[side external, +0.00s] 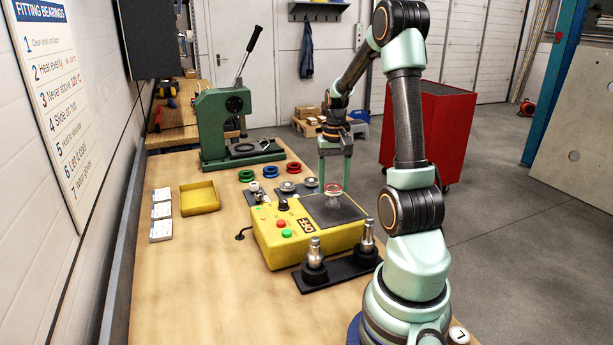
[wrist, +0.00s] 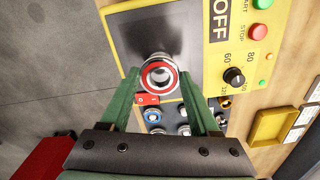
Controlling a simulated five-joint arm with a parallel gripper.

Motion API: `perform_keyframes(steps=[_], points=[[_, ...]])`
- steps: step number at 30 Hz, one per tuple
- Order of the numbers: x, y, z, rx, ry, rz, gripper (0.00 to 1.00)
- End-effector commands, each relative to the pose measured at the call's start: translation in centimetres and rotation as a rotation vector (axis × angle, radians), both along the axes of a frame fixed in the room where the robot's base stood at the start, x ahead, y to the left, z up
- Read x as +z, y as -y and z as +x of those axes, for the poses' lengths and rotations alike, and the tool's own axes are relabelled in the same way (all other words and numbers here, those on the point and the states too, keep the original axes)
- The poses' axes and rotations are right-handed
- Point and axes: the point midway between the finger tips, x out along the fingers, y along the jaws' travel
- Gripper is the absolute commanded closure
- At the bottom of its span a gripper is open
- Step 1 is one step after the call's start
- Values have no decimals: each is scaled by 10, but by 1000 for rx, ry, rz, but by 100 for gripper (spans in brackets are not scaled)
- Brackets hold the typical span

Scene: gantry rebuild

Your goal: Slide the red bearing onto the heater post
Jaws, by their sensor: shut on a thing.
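The red bearing (side external: 333,188), a metal ring with a red band, is between the fingertips of my gripper (side external: 333,180). In the wrist view the bearing (wrist: 160,76) sits between the two green fingers of my gripper (wrist: 159,82), which are shut on it. The heater is a yellow box (side external: 282,240) with a dark top plate (side external: 347,212). The silver heater post (side external: 335,203) stands on this plate, directly below the bearing in the side view. I cannot tell whether the bearing is around the post's top or just above it.
A black stand (side external: 338,272) with two metal shafts is in front of the heater. Green, blue and red rings (side external: 270,171) and several silver bearings lie behind it. A green press (side external: 220,120) and a yellow tray (side external: 199,197) are on the bench. The bench's front left is clear.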

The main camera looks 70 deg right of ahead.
Motion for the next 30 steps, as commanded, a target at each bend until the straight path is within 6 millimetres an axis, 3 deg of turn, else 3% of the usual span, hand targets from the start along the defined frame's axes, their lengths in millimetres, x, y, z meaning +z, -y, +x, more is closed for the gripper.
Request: perform_keyframes(steps=[30], points=[[-27, 0, 0, 0, 0, 0, 100]])
